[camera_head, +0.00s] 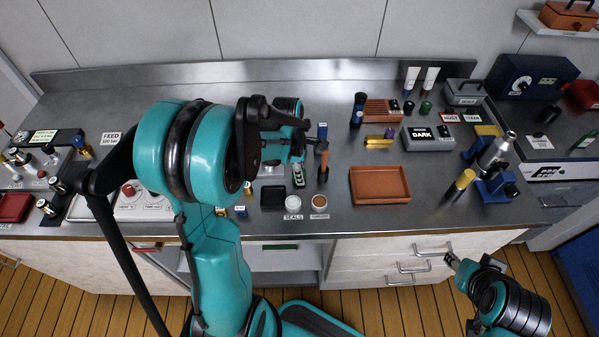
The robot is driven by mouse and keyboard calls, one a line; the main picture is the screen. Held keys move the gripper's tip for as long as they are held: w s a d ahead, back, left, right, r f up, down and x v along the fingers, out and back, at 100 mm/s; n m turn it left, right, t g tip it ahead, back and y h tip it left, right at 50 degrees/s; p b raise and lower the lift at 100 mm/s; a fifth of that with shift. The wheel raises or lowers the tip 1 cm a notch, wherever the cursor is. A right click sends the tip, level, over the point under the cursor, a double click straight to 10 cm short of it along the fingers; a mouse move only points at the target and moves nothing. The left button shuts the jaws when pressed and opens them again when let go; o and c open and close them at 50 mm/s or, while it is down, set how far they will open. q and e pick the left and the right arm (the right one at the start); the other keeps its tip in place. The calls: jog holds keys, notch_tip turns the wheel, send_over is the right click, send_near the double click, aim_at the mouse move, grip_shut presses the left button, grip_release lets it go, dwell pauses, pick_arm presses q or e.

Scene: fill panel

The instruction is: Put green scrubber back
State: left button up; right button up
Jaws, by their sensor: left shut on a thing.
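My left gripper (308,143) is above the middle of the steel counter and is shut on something. The arm and fingers mostly hide what it holds. An orange-brown, dark-topped stick shape (322,163) shows right at the fingertips; I cannot tell whether it is the held thing. A small dark green cylinder (426,109) stands at the back right, behind the box marked DARK (430,138). I cannot tell whether it is the scrubber. My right gripper (452,262) is low at the right, in front of the drawers and apart from the counter; its jaws are too small to read.
An empty brown tray (380,198) lies right of the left gripper. A ribbed brown rack (382,110) with small cylinders beside it stands behind. A silver-and-blue device (497,158) stands at the right.

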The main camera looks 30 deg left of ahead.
pick_arm(q)
jog(key=shift+f, duration=0.15)
jog(key=o, duration=1.1)
jog(key=shift+r, duration=0.2)
notch_tip(320, 180, up, 11)
jog(key=a+p, duration=0.1)
jog(key=p, duration=0.3)
jog(key=s+d+r+m+t, duration=0.1)
jog(key=s+d+m+t, duration=0.1)
jog(key=m, duration=0.6)
jog(key=s+d+r+m+t, duration=0.2)
jog(key=s+d+m, duration=0.3)
jog(key=m, duration=0.3)
jog(key=s+d+r+m+t+y, duration=0.1)
jog(key=s+d+m, duration=0.3)
jog(key=m, duration=0.4)
jog(key=shift+d+r+t, duration=0.25)
jog(key=shift+r+t, duration=0.15)
jog(key=shift+t, duration=0.3)
